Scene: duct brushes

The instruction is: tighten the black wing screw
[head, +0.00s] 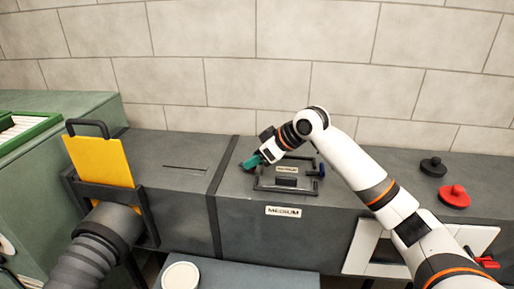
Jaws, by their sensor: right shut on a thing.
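A hatch with a black frame (287,188) and a label lies on top of the grey duct, above a "MEDIUM" sign (283,211). My right gripper (252,162), with teal fingers, reaches down to the hatch's left side, where the black wing screw seems to be. The gripper is shut on it, and the fingers hide it almost wholly. I cannot tell how far in the screw sits. My left gripper is not in view.
A yellow plate (100,160) stands in a black slot frame at left, above a ribbed hose (88,255). A black knob (433,167) and a red knob (454,196) sit on the duct at right. A white round lid (181,276) is in front. A tiled wall closes the back.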

